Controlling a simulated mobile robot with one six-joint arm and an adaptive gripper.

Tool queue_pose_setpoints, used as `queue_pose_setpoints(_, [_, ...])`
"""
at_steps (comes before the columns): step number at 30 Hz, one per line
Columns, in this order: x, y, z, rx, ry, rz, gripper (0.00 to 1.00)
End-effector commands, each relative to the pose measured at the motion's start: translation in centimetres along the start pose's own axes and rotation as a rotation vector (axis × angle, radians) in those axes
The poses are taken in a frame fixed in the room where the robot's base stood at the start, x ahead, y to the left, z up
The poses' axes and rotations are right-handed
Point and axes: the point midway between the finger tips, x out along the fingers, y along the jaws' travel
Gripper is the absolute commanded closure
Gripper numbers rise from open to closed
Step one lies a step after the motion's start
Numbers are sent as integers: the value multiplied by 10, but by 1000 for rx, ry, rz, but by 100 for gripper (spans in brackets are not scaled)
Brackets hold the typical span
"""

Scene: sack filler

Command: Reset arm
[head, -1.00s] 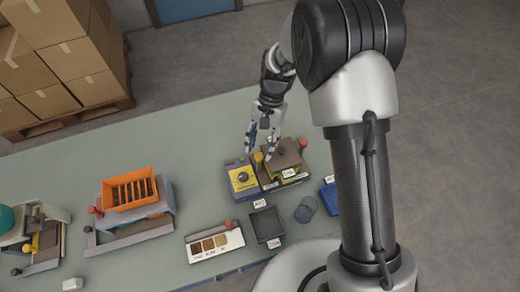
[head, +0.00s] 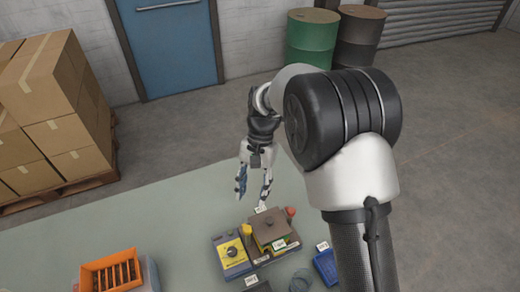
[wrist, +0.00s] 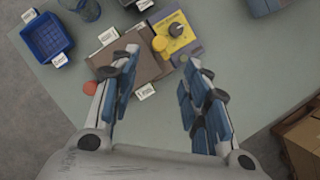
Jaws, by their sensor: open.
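My gripper (head: 253,190) is open and empty, pointing down above the table behind the yellow-panelled machine in the head view. In the wrist view my gripper (wrist: 160,100) shows its two blue-padded fingers spread apart with nothing between them. The machine (head: 231,252) has a yellow panel with a dark knob, and beside it is a brown-topped unit (head: 270,228) with a red knob and labels. In the wrist view the yellow panel (wrist: 176,35) lies beyond the fingertips, and the brown top (wrist: 135,60) is partly covered by the left finger.
An orange bin (head: 110,270) stands at the lower left, and a blue tray (head: 325,266) lies right of the machine. It also shows in the wrist view (wrist: 47,37). Stacked cartons (head: 55,110) stand at the left. The table (head: 170,215) is bare left of my gripper.

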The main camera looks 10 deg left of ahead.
Motion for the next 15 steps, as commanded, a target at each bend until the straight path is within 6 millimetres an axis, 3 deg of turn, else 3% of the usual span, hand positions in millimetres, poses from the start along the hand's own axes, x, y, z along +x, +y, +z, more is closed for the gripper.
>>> queue_pose_setpoints(5, [-2,2,0,-1,5,-3,57])
queue_pose_setpoints(8, [-14,11,3,-10,34,-15,57])
queue_pose_setpoints(15, [-60,66,29,-64,185,-64,57])
